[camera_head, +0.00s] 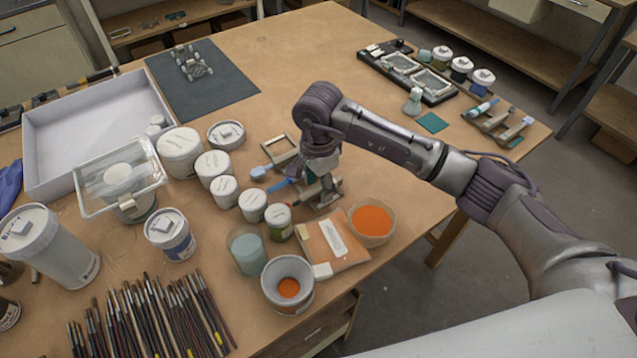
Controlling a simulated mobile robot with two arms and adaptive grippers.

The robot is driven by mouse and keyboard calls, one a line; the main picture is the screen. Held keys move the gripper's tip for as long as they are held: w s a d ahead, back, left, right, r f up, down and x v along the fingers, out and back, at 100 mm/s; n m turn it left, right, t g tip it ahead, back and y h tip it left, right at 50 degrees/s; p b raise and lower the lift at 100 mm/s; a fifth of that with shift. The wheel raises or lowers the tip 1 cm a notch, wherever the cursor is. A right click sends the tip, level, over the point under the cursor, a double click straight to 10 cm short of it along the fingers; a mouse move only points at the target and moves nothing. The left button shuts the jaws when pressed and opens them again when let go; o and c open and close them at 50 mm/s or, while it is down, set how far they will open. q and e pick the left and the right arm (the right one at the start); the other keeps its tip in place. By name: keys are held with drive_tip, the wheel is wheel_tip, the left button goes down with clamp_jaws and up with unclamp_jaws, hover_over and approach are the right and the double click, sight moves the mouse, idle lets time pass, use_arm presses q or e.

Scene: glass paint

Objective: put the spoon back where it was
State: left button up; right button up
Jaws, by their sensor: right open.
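My right gripper (322,187) points down at a small tool rest (280,150) in the middle of the table. It is open, and its fingers hide part of the rest. A blue-handled tool (283,184) and a pale blue-ended tool (259,173) lie at the rest, just left of the fingers. I cannot tell which of these, if any, is the spoon. A bowl of orange powder (371,221) stands in front and to the right of the gripper. My left gripper is out of view.
Several white jars (213,168) stand close on the left. An orange powder bag (335,247), a glass of bluish liquid (247,251) and a cup with orange powder (288,287) stand in front. A second tool rack (500,125) is at the right. The table's back middle is clear.

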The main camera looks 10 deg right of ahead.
drive_tip(key=shift+r, duration=0.1)
wheel_tip(320, 180, up, 12)
idle(0.4)
